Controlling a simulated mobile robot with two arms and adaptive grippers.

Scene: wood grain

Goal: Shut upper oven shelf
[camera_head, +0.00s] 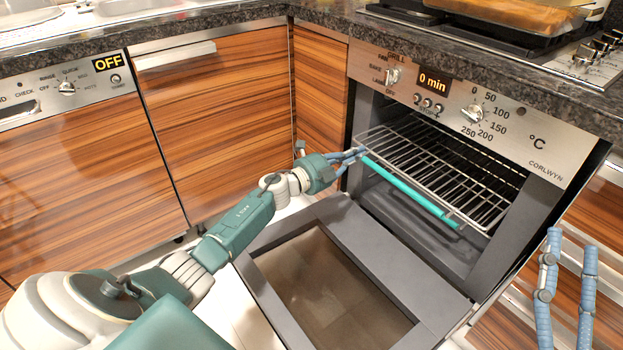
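The oven (440,200) is at the right, with its door (253,258) folded down open. The upper shelf is a wire rack (440,168) with a teal bar (410,192) along its front edge. It appears to stick out a little from the oven opening. My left gripper (358,156) is at the left end of the teal bar, very close to or touching it. Its fingers are small here, and I cannot tell whether they grip the bar. My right gripper (572,242) is at the lower right, open and empty, apart from the shelf.
The lowered door reaches out below the rack and beside my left arm. A dark stone countertop (325,22) runs above the oven, with a hob and a tray (520,12) on top. A dishwasher (75,175) and wood-grain cabinets (220,120) stand at the left.

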